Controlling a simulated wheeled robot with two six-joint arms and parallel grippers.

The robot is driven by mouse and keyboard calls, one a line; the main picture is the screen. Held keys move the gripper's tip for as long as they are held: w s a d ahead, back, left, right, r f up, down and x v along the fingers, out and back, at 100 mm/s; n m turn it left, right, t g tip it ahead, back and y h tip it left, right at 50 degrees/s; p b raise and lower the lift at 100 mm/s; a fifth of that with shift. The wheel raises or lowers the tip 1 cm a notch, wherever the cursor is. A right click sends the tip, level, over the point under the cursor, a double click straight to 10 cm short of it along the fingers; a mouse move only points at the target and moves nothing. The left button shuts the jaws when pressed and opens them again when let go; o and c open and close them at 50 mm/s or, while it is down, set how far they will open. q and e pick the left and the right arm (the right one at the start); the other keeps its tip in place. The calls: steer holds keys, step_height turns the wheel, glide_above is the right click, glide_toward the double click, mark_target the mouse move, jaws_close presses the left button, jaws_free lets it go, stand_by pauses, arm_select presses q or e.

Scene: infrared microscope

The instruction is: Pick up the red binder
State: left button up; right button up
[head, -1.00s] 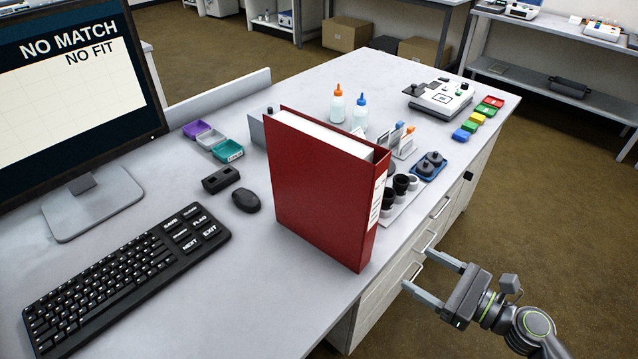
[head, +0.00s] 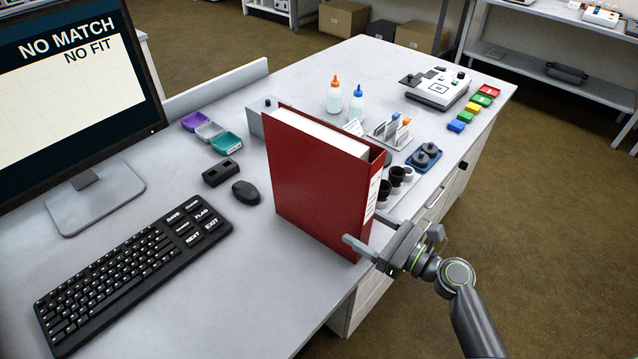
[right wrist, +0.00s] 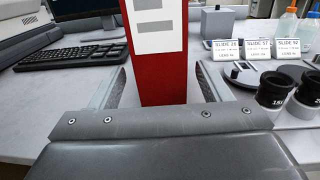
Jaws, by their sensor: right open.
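The red binder (head: 315,180) stands upright on the grey desk, its labelled spine toward the right. My right gripper (head: 362,232) is open at the lower spine edge, its fingers pointing at the binder. In the right wrist view, the red spine with white labels (right wrist: 158,60) rises between the two finger tips (right wrist: 160,88), with a gap on each side. The binder's far side is hidden. My left gripper is not in view.
Black eyepieces (head: 398,178) and slide holders (head: 392,130) stand close behind the binder. A mouse (head: 246,192), keyboard (head: 130,270) and monitor (head: 75,100) are on the left. Two bottles (head: 345,100) stand farther back. The desk in front of the binder is clear.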

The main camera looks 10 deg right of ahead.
steer(key=shift+w+a+r, duration=0.15)
steer(key=shift+w+a, duration=0.25)
steer(key=shift+w, duration=0.1)
steer(key=p+x, duration=0.1)
steer(key=x, duration=0.3)
steer(key=shift+w, duration=0.15)
steer(key=shift+c, duration=0.3)
steer(key=c, duration=1.4)
